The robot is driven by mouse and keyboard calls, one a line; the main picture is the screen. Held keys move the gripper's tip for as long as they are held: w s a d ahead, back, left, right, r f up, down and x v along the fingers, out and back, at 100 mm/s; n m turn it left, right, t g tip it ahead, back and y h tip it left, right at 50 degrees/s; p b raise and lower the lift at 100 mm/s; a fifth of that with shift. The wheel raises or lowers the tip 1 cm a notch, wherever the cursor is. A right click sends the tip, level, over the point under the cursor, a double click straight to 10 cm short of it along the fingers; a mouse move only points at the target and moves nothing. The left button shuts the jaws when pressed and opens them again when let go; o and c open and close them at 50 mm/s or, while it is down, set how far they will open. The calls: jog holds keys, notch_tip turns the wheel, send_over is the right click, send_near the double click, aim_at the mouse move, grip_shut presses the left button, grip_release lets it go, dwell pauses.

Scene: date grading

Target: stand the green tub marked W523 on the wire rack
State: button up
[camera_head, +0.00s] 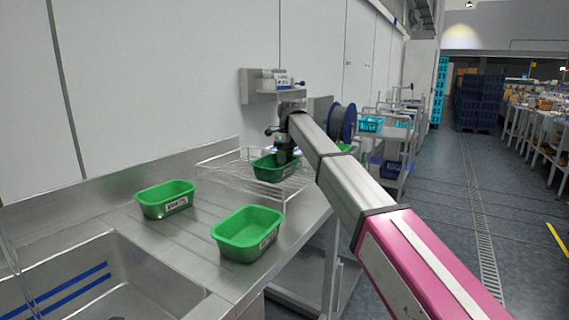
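One green tub (268,175) is at the wire rack (222,161), upright, right below my gripper (286,158). My gripper points down at the tub's back right part; its fingertips are too small and dark to show whether they grip the rim. I cannot tell whether this tub rests on the wires or hangs just above them. A second green tub (152,203) stands on the steel counter at the left, with a white label. A third green tub (238,243) stands nearer the front, also labelled. No label is clear enough to read as W523.
A steel sink (120,290) lies at the front left. The counter (205,222) is bare between the two standing tubs. A wall bracket (258,88) and a dark reel (343,122) are behind my arm. A trolley with blue baskets (370,124) stands beyond.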

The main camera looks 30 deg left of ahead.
notch_tip(320, 180, up, 10)
jog(key=w, duration=0.1)
jog(key=shift+w, duration=0.3)
jog(key=shift+d, duration=0.1)
